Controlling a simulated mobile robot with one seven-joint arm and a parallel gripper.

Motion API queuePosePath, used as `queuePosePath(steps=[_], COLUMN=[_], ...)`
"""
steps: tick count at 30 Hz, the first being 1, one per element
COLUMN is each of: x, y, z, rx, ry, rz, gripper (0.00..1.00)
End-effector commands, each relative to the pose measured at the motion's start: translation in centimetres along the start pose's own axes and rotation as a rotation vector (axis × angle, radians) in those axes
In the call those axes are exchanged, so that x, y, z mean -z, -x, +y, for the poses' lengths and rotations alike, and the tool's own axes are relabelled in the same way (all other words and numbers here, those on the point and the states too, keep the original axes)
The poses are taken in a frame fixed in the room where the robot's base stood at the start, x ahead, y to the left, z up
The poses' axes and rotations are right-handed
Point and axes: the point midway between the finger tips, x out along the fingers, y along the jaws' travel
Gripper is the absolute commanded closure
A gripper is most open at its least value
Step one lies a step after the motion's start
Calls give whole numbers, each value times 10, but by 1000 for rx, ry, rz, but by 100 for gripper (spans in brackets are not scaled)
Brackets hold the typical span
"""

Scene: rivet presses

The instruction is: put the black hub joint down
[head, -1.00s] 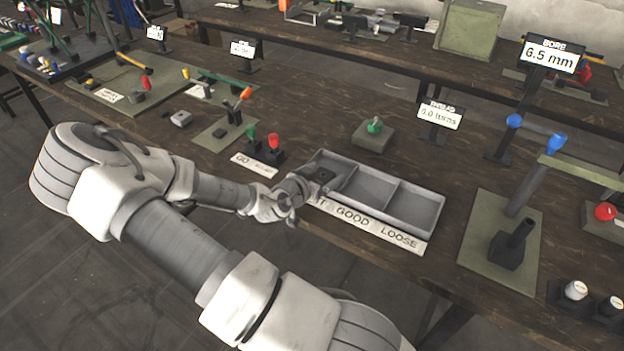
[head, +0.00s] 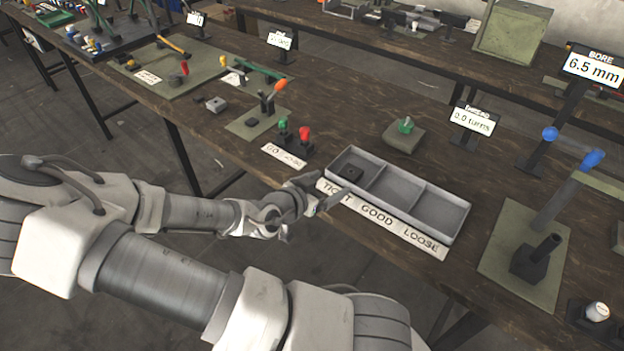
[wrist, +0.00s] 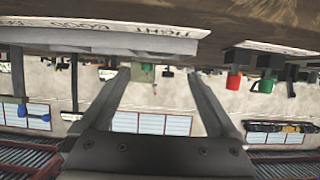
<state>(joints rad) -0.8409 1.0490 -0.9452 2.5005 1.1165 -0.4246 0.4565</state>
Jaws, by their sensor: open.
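The black hub joint (head: 352,173) is a small dark block lying in the left compartment, above the word TIGHT, of the grey tray (head: 455,222). My gripper (head: 322,192) is at the tray's front left, by the label strip, apart from the joint. In the wrist view its two fingers (wrist: 158,75) are spread with nothing between them. That view does not show the joint. The middle and right compartments look empty.
The label strip (head: 385,222) reads TIGHT, GOOD, LOOSE along the tray's front. Green and red plugs (head: 303,135) stand left of the tray, a green-knobbed block (head: 403,137) behind it. A post on a green mat (head: 545,280) stands right. The floor in front is open.

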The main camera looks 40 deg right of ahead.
Motion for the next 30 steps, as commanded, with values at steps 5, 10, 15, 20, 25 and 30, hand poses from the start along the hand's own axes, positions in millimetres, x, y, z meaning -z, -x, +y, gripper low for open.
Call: queuePosePath(steps=[5, 10, 15, 20, 25, 30], x=[-29, -64, -85, -90, -81, -60], y=[8, 32, 67, 105, 147, 188], z=[-4, -16, -33, -50, -64, -73], rx=[5, 44, 119, 221, 354, 502], ry=[10, 38, 71, 111, 165, 234], rz=[-163, -393, -603, -770, -906, -993], gripper=[6, 6, 6, 6, 6, 6])
